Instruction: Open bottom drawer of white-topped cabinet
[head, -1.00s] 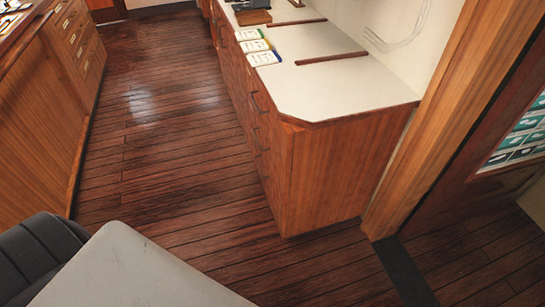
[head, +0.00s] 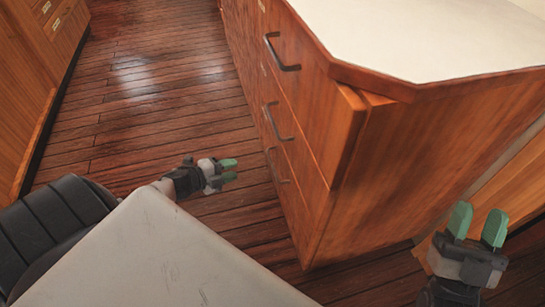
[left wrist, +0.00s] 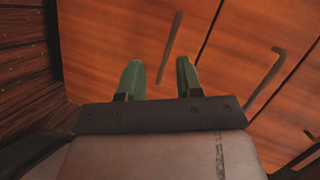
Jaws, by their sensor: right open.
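The white-topped cabinet (head: 425,35) stands at the right in the head view, with a wooden front of stacked drawers, all looking closed. The bottom drawer (head: 293,200) has a dark bar handle (head: 275,166). My left gripper (head: 228,172) is left of that handle, apart from it, with green fingertips towards the cabinet. In the left wrist view, the left gripper (left wrist: 158,78) is open and empty, facing the wooden front. A handle (left wrist: 170,48) lies just beyond its fingertips, likely the bottom one. My right gripper (head: 477,225) is open and empty by the cabinet's side panel.
The middle handle (head: 277,122) and upper handle (head: 281,52) stick out above. The plank floor (head: 150,110) is clear between this cabinet and the wooden cabinet (head: 25,90) at the left. A wooden frame (head: 500,195) is at the right.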

